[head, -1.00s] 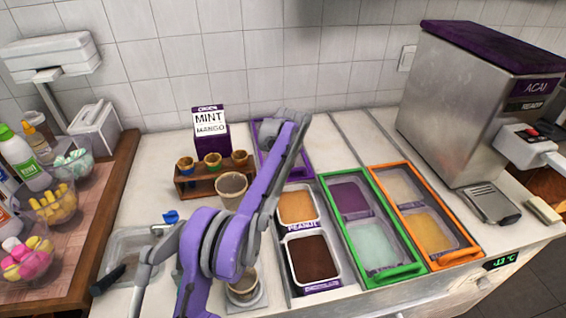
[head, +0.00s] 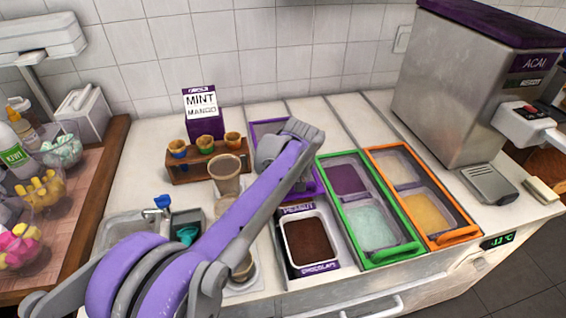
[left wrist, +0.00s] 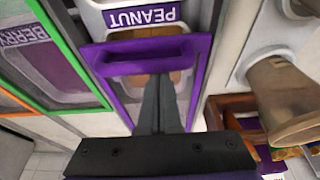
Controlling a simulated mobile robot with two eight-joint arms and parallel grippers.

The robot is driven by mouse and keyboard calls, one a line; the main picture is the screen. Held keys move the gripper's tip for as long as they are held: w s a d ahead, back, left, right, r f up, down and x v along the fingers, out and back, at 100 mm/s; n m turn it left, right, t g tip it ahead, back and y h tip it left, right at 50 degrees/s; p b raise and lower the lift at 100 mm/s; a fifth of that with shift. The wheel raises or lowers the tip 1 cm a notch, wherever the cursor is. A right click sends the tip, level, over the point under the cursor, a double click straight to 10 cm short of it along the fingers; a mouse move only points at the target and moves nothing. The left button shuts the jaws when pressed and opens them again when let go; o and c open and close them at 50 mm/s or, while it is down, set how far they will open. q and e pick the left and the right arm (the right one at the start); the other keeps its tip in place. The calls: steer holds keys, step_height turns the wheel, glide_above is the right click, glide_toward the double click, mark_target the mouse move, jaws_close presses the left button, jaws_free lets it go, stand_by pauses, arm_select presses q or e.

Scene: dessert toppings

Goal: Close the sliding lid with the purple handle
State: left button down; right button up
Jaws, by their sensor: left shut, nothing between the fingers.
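The purple-framed sliding lid (head: 267,122) sits at the back of the left topping well in the head view, partly hidden by my left arm. In the head view the fingers are hidden behind my arm. The chocolate tub (head: 308,240) in front is uncovered. The peanut tub is mostly hidden. My right gripper is not in view.
A green-framed lid (head: 395,255) and an orange-framed lid (head: 452,237) cover the wells to the right. A cup (head: 225,170), a wooden cone rack (head: 205,172) and a mint carton (head: 203,112) stand left of the purple lid. The acai machine (head: 460,90) stands at the back right.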

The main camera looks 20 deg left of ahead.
arm_select(q)
steer(key=s+d, duration=0.5)
steer(key=s, duration=0.1)
steer(key=s+d+p, duration=0.1)
steer(key=s+d, duration=0.4)
steer(key=s, duration=0.2)
steer(key=s+d+p, duration=0.1)
steer(key=s+d, duration=0.3)
steer(key=s, duration=0.2)
steer(key=shift+s+d, duration=0.3)
steer(key=shift+d, duration=0.1)
steer(key=shift+s+d, duration=0.4)
steer(key=shift+s, duration=0.15)
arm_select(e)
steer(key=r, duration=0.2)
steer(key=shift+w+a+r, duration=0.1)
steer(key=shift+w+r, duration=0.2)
arm_select(q)
steer(key=shift+s, duration=0.1)
steer(key=shift+f, duration=0.1)
steer(key=w+a, duration=0.2)
steer(key=w, duration=0.1)
steer(key=shift+w+a+f, duration=0.15)
steer(key=shift+f, duration=0.2)
steer(key=p+v, duration=0.1)
steer(key=v, duration=0.9)
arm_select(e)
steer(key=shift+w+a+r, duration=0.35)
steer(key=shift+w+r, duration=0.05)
